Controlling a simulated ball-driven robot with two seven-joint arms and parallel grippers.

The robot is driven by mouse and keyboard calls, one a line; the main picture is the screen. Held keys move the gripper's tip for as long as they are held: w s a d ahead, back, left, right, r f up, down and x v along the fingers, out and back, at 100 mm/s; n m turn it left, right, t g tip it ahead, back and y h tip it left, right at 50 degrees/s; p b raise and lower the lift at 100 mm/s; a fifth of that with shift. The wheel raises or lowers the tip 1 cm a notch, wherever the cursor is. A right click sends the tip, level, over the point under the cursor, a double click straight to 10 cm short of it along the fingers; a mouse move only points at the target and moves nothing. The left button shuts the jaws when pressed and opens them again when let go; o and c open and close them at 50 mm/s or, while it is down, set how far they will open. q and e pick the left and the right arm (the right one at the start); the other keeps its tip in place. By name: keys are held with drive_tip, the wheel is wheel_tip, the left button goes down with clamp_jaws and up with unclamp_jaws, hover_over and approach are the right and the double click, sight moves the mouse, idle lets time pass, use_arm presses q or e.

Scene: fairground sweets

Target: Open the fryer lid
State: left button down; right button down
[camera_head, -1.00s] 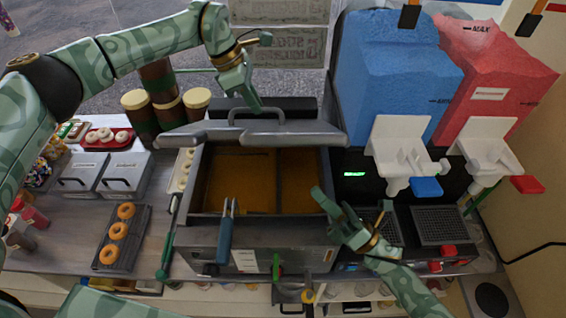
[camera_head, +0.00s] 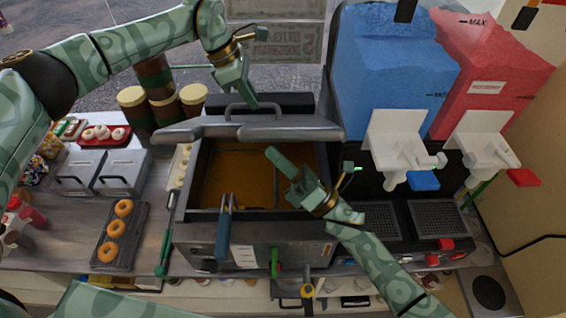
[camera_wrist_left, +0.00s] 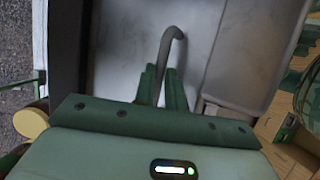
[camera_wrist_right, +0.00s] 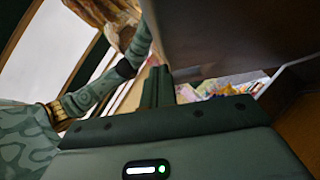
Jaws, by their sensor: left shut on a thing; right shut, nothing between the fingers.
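The fryer (camera_head: 250,236) stands at the middle of the counter with brown oil showing in its tank. Its grey lid (camera_head: 290,132) is tilted up at the back, seen nearly edge-on in the head view, with a curved handle (camera_head: 262,106). My left gripper (camera_head: 250,104) is at the handle and shut on it; the left wrist view shows the handle bar (camera_wrist_left: 172,50) between the fingers (camera_wrist_left: 161,88). My right gripper (camera_head: 276,158) is shut and empty, over the right part of the open tank, below the lid's front edge. The right wrist view shows its closed fingers (camera_wrist_right: 158,88).
A blue-handled basket (camera_head: 225,220) hangs at the fryer's front. Blue (camera_head: 385,70) and red (camera_head: 492,75) slush dispensers stand to the right. A doughnut tray (camera_head: 122,240), lidded bins (camera_head: 125,172) and brown canisters (camera_head: 160,108) are on the left.

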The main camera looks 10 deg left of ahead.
use_arm(q)
drive_tip(key=shift+a+f, duration=0.2)
drive_tip(key=shift+f, duration=0.05)
